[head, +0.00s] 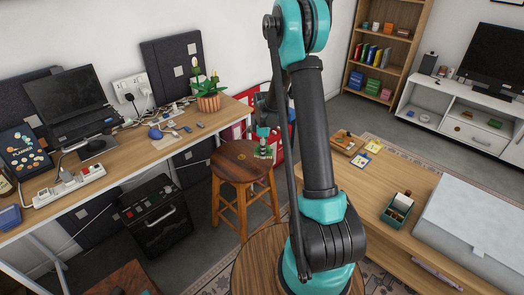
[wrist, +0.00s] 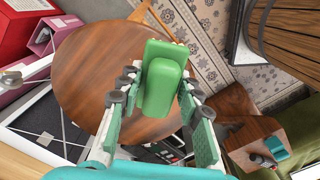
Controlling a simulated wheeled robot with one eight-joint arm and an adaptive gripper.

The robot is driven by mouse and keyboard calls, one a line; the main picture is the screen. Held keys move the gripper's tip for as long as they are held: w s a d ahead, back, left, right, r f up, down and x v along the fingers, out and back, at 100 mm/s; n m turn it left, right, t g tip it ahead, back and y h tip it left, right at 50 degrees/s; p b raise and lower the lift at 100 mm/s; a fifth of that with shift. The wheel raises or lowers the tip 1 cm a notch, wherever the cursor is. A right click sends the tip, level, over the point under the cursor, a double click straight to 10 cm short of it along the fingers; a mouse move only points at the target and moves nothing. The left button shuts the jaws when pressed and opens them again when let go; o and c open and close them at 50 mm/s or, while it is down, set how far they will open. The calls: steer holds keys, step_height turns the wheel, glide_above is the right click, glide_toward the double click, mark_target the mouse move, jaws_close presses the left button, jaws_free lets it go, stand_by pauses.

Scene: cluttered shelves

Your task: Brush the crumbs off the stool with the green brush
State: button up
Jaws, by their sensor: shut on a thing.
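The stool (head: 232,166) has a round dark wooden top and lighter wooden legs. It stands beside the desk in the head view, and its top (wrist: 85,75) fills much of the wrist view. My gripper (head: 263,134) is over the right part of the stool top. In the wrist view my gripper (wrist: 158,98) is shut on the green brush (wrist: 162,85), with a finger on each side. The brush hangs low at the stool top; I cannot tell whether it touches. I cannot make out any crumbs on the visible part of the top.
The desk (head: 150,152) with a potted plant (head: 208,100) stands left of and behind the stool. A red-and-white box (head: 238,128) is behind it. A black cabinet (head: 158,215) is to its left. A low wooden table (head: 408,180) is at right.

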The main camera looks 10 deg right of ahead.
mark_target(262, 166)
steer(key=shift+w+a+f+n, duration=0.1)
steer(key=shift+w+a+n, duration=0.05)
steer(key=shift+n, duration=0.35)
steer(key=shift+w+a+f+n, duration=0.1)
steer(key=shift+w+n, duration=0.05)
steer(key=shift+n, duration=0.35)
steer(key=shift+f, duration=2.85)
steer(key=shift+f, duration=0.6)
